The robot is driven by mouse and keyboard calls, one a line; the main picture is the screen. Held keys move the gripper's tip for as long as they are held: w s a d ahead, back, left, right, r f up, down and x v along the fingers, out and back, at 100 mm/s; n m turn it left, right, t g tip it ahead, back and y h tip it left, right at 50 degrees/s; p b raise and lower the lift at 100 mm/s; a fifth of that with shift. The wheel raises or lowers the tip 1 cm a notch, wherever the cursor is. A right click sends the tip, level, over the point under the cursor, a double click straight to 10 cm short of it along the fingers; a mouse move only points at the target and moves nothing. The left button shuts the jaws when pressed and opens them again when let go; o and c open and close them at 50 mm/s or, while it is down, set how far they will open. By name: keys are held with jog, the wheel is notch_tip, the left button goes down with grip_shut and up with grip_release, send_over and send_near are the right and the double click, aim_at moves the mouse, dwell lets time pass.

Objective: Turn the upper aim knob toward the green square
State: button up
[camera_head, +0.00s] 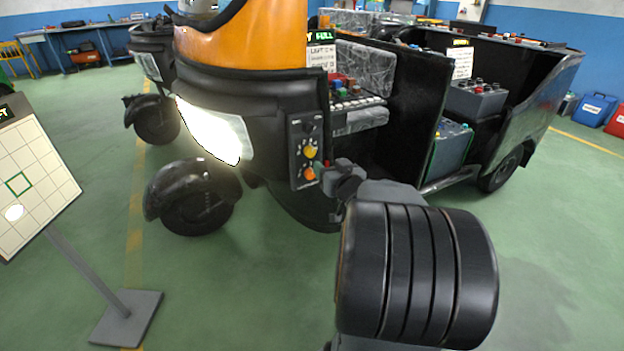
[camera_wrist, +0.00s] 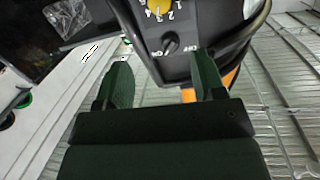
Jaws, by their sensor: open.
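A black control panel (camera_head: 304,150) is on the rickshaw's front corner. It carries a yellow knob (camera_head: 310,152) above an orange knob (camera_head: 309,174), and a small black switch near the top. In the wrist view the yellow knob (camera_wrist: 160,5) is cut by the top edge, with numbers around it; the black switch (camera_wrist: 171,45) is marked OFF and ON. My gripper (camera_head: 326,172) is just right of the panel; its fingers (camera_wrist: 160,76) are apart with nothing visible between them. The aim board (camera_head: 40,160) shows a green square (camera_head: 18,184) and a bright spot (camera_head: 14,212) below it.
The headlight (camera_head: 215,130) is lit, above the front wheel (camera_head: 196,208). The board stands on a grey base (camera_head: 127,318). Battery packs (camera_head: 475,100) sit in the rickshaw's rear. Green floor is clear between the board and the front wheel.

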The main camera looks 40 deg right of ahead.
aim_at(311, 153)
jog(key=shift+t+y, duration=0.7)
jog(key=w+d+f+b, duration=0.1)
jog(key=w+b, duration=0.1)
jog(key=w, duration=0.2)
jog(key=w+d+f+b, duration=0.1)
jog(key=w, duration=0.3)
jog(key=w+d+f+b, duration=0.1)
jog(key=w+b, duration=0.1)
jog(key=w, duration=0.2)
jog(key=shift+w+f+b, duration=0.1)
jog(key=shift+w+b, duration=0.15)
jog(key=shift+b, duration=0.05)
jog(key=c, duration=0.9)
